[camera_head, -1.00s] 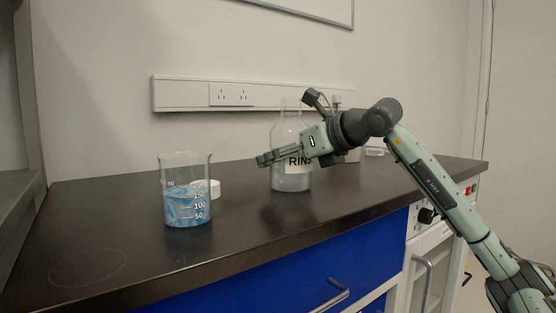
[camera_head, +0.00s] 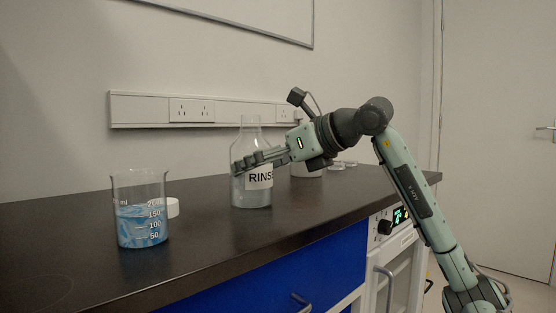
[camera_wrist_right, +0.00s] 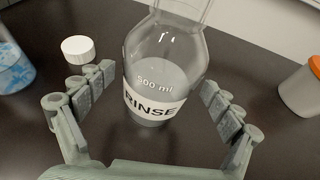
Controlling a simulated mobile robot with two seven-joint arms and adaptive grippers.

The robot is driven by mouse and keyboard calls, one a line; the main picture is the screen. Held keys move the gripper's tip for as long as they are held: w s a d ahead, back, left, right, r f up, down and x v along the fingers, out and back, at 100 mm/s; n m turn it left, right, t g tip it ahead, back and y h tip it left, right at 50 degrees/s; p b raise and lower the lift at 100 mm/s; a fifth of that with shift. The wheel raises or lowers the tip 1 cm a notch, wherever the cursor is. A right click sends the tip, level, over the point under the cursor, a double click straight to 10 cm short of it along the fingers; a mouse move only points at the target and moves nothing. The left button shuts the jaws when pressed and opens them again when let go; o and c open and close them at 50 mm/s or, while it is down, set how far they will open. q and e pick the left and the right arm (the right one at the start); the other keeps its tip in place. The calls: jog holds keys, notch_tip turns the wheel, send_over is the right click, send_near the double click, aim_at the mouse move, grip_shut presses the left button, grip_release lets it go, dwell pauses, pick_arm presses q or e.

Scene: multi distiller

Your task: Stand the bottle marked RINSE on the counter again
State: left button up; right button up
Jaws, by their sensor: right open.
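The clear bottle marked RINSE (camera_head: 252,195) stands upright on the dark counter (camera_head: 215,230) with some clear liquid in it. It also shows in the right wrist view (camera_wrist_right: 160,70), label facing the camera. My right gripper (camera_head: 250,165) is open, in front of the bottle in the head view. In the right wrist view its fingers (camera_wrist_right: 152,98) lie to either side of the bottle, with gaps between them and the glass. My left gripper is not in view.
A container with an orange lid (camera_wrist_right: 300,92) stands to the right in the wrist view. Blue drawers (camera_head: 280,270) are below the counter.

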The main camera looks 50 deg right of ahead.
jog(key=v, duration=0.6)
